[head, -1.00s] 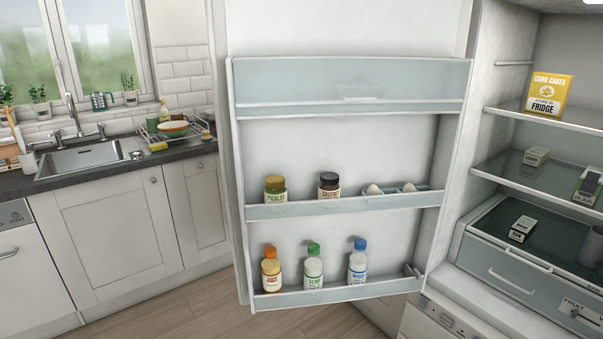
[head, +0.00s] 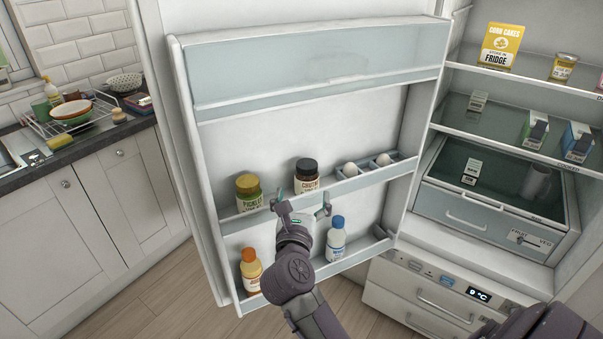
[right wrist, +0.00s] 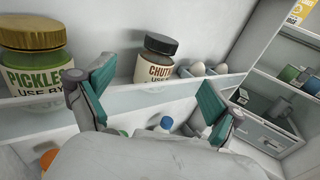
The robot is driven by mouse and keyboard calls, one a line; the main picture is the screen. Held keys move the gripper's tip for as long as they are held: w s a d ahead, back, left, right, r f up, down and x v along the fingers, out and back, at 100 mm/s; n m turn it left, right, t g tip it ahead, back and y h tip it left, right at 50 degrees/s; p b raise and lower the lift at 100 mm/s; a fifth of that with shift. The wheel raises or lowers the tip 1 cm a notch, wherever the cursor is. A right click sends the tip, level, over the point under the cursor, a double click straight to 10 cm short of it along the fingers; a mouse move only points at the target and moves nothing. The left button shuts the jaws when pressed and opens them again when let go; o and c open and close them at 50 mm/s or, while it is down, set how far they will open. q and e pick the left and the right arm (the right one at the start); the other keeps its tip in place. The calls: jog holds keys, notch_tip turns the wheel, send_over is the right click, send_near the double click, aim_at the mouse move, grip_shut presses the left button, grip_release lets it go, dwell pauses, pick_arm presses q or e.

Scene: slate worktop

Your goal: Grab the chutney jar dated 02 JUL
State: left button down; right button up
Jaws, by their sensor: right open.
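The chutney jar (head: 306,174) has a dark lid and a cream label and stands upright on the middle rack of the open fridge door. It also shows in the right wrist view (right wrist: 157,66), where its label reads "CHUT… USE…"; the date cannot be read. My right gripper (head: 301,207) is open and empty, just in front of and slightly below the jar. In the right wrist view its fingers (right wrist: 153,95) are spread to either side of the jar, apart from it. My left gripper is not in view.
A pickles jar (head: 249,193) stands left of the chutney jar, and eggs (head: 383,160) sit to its right. The rack's front wall (right wrist: 152,98) crosses low before the jars. Below stand an orange-capped bottle (head: 250,271) and a blue-capped bottle (head: 336,243); fridge shelves lie right.

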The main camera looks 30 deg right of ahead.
aim_at(306, 176)
jog(key=x, duration=0.4)
jog(key=shift+w+d+p, duration=0.1)
jog(key=shift+w+p, duration=0.1)
jog(key=shift+p, duration=0.15)
jog(key=shift+w+d, duration=0.1)
jog(key=shift+w, duration=0.05)
jog(key=shift+p+x, duration=0.6)
jog(key=shift+x, duration=0.25)
jog(key=x, duration=0.3)
jog(key=shift+w+d+f+p, duration=0.1)
jog(key=shift+w+p, duration=0.05)
jog(key=shift+p, duration=0.25)
jog(key=shift+w+d, duration=0.1)
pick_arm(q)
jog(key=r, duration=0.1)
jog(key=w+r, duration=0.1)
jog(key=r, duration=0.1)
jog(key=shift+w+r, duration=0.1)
pick_arm(e)
jog(key=shift+c, duration=1.1)
jog(key=c, duration=1.4)
